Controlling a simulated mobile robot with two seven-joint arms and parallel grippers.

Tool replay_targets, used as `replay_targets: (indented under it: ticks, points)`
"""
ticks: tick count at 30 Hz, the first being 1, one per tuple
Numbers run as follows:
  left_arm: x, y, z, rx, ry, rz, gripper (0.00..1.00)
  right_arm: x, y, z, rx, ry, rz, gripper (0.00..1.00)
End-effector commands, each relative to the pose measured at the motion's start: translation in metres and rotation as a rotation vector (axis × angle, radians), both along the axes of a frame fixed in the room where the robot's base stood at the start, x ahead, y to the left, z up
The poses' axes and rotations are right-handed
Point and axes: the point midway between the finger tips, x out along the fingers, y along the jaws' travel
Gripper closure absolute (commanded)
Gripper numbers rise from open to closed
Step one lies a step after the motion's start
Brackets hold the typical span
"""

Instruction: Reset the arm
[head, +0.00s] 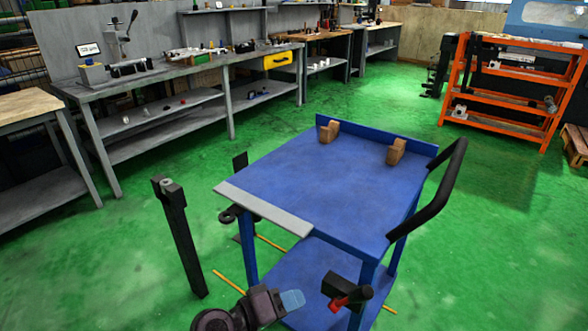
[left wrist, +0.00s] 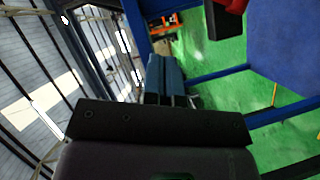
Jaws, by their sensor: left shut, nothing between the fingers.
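My left gripper (head: 292,299) is at the bottom middle of the head view, low in front of the near side of the blue cart (head: 345,190). Its bluish fingers are together and hold nothing. The fingers also show in the left wrist view (left wrist: 165,80), closed side by side and pointing away from the camera. My right gripper does not show in either view.
A black block with a red part (head: 345,292) is just right of my left gripper. The cart carries two brown blocks (head: 333,129) (head: 396,151) and a grey strip (head: 262,208). A black post (head: 180,237) stands left. Green floor is open beyond the cart.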

Motion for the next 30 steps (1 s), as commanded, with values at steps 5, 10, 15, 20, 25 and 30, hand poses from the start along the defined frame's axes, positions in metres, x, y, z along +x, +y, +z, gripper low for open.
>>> replay_targets:
  ticks: [5, 10, 15, 20, 25, 30]
  points:
    - [0.006, 0.004, 0.000, 0.086, -0.111, 0.019, 1.00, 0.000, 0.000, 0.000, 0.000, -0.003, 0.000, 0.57]
    - [0.020, 0.021, 0.015, 0.251, -0.325, 0.087, 1.00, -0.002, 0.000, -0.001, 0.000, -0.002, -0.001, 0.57]
    - [0.014, 0.057, 0.023, 0.438, -0.486, 0.190, 1.00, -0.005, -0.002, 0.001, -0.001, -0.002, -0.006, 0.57]
    - [-0.011, 0.104, 0.022, 0.640, -0.580, 0.293, 1.00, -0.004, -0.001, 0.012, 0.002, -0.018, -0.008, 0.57]
    - [-0.048, 0.151, 0.015, 0.833, -0.609, 0.368, 1.00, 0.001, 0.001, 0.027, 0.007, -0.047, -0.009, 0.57]
    - [-0.095, 0.195, 0.005, 0.999, -0.582, 0.415, 1.00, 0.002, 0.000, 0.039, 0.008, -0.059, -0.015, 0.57]
